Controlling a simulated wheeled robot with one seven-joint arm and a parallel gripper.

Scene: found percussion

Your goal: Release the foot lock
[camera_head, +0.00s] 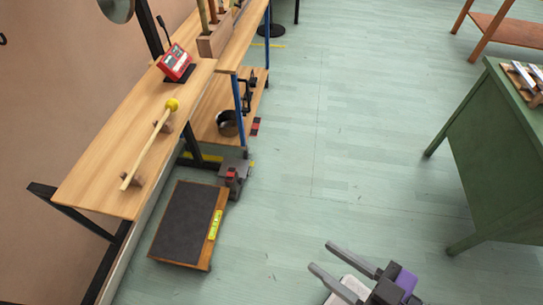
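My gripper (319,256) is at the bottom of the view, with its two grey fingers apart and nothing between them. It is over the open floor, to the right of a low wooden platform (169,264) with a dark top. A small grey device with a red part (232,177) sits on the floor at the platform's upper right corner. A smaller red piece (256,126) is beside the foot of the blue-legged shelf. I cannot tell for certain which of these red parts is the foot lock, or its position. My gripper is apart from both.
A wooden bench (90,195) along the left wall holds a yellow-headed mallet (171,105) and a red device (175,63). A dark pot (228,123) stands on the lower shelf. A green table (490,150) stands at right. The middle floor (330,130) is clear.

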